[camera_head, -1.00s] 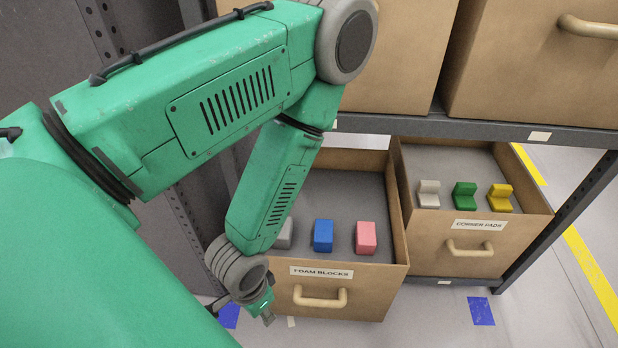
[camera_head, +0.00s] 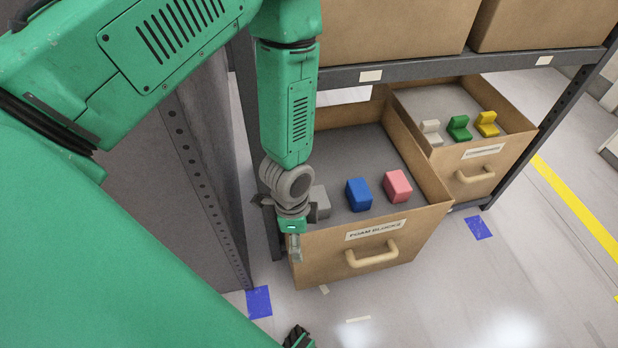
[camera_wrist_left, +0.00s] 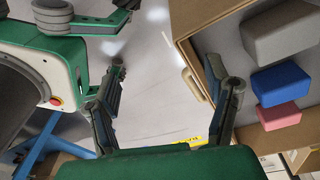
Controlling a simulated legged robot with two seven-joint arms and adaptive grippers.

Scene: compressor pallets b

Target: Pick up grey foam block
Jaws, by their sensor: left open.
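The grey foam block (camera_head: 321,200) lies at the left of the row in the open foam blocks drawer (camera_head: 372,235), partly hidden behind my left wrist. It shows large at the upper right of the wrist view (camera_wrist_left: 281,30). My left gripper (camera_head: 295,255) hangs at the drawer's front left corner. In the wrist view its two fingers (camera_wrist_left: 175,78) are spread with nothing between them, and the drawer wall lies beyond the right finger. The block is outside the fingers. A dark tip of what seems to be my right gripper (camera_head: 298,339) shows at the bottom edge; its jaws are unclear.
A blue block (camera_head: 359,194) and a pink block (camera_head: 397,186) lie right of the grey one. The open corner pads drawer (camera_head: 480,177) holds white, green and yellow pads. A shelf beam (camera_head: 440,71) with boxes crosses above. The floor in front is clear.

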